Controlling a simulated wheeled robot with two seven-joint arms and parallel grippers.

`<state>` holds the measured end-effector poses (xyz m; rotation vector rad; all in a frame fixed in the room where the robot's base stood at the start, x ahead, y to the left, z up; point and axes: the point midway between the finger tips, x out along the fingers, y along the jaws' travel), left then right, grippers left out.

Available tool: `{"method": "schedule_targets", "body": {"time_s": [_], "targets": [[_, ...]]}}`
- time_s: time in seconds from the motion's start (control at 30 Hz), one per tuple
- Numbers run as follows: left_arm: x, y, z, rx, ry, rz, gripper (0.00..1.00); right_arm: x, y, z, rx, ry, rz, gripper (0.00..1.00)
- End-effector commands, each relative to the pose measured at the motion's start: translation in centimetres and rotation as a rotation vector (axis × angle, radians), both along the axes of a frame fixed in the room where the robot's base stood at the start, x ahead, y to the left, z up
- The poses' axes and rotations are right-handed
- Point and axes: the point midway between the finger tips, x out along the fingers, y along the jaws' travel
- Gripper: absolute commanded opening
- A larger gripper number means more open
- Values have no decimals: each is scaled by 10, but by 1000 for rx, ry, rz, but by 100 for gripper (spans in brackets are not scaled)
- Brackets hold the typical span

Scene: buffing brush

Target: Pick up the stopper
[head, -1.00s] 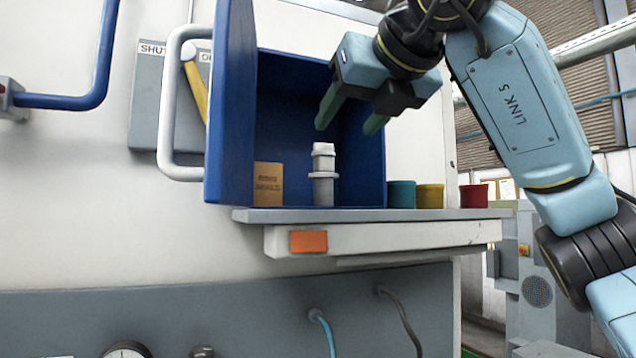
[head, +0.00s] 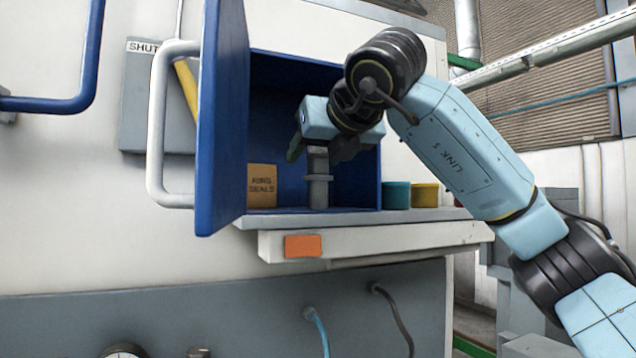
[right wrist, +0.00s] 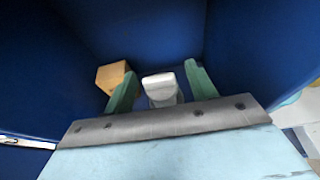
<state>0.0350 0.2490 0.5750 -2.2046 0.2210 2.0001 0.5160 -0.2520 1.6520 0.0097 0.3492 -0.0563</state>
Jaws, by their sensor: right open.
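The stopper (head: 319,180) is a grey-white, stepped cylinder with a collar, standing upright on the floor of the blue open-fronted box (head: 285,70). Its upper part is partly hidden by my right gripper in the head view. My right gripper (head: 318,148) is inside the box at the stopper's top. In the right wrist view the open green fingers (right wrist: 158,85) stand on either side of the stopper's pale top (right wrist: 160,88), with gaps that look clear on both sides. My left gripper is not in view.
A tan ring seals box (head: 262,186) stands left of the stopper, close to the left finger in the wrist view. The blue door (head: 222,120) with its white handle (head: 157,130) stands open at left. Teal (head: 396,195) and yellow (head: 425,195) pots sit on the shelf outside.

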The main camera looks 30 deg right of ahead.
Motion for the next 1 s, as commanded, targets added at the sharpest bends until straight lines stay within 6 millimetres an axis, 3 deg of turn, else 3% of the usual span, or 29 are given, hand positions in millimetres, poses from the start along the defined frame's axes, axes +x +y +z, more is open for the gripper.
{"method": "schedule_targets", "body": {"time_s": [0.07, 0.47, 0.83, 1.0], "targets": [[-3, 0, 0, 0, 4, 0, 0, 0, 0, 0, 0, 0, 0, 54], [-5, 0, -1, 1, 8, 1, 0, 0, 0, 0, 0, 0, 0, 1], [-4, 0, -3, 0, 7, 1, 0, -2, 0, 3, 1, -2, 0, 0], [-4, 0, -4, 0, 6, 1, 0, -5, 1, 18, 3, -3, 0, 0]]}}
